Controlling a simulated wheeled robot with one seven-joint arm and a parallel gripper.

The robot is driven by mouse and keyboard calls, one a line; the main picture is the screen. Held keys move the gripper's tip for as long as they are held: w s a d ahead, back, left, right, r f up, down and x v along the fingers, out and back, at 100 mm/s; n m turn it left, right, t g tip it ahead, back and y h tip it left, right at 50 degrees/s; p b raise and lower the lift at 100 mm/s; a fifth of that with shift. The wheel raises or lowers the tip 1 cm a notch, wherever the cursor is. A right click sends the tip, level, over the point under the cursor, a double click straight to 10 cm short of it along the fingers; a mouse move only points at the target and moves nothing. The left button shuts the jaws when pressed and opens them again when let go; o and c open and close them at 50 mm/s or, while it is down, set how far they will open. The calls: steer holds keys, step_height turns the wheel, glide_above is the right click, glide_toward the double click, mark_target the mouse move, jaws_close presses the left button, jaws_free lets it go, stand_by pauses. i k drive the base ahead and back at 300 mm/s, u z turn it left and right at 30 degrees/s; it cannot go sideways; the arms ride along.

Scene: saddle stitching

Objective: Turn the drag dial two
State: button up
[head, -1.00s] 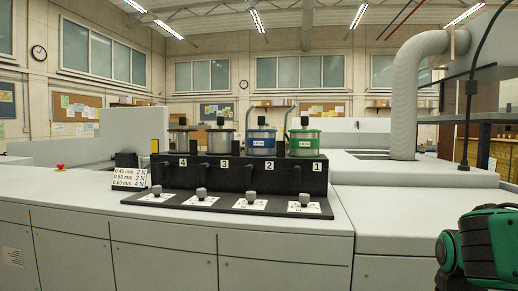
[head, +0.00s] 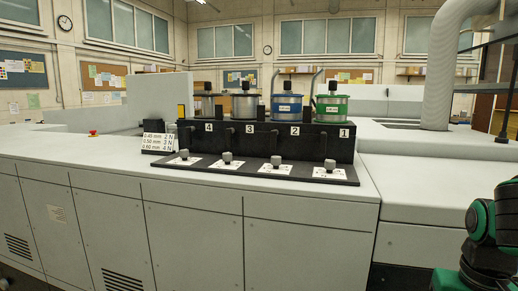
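The drag dial two (head: 276,160) is a small grey knob on a white marked card, on the sloped black front plate below the number 2 label (head: 295,131). Similar knobs sit below the other numbers: dial one (head: 330,165) to its right, dial three (head: 227,157) and dial four (head: 184,154) to its left. Any pointer or scale setting is too small to read. A blue-banded spool (head: 287,107) stands above number 2. My gripper is out of view; only green and black links of my arm show at the right edge.
A grey machine cabinet (head: 190,227) fronts the dials. A card (head: 158,142) left of them reads 0.45 mm 2 N, 0.50 mm 3 N, 0.60 mm 4 N. A green-banded spool (head: 331,105) stands above number 1. The cabinet top right of the dial plate is clear.

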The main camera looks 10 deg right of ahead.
mark_target(275, 161)
steer(key=u, duration=1.6)
steer(key=i, duration=0.65)
steer(key=z, duration=1.75)
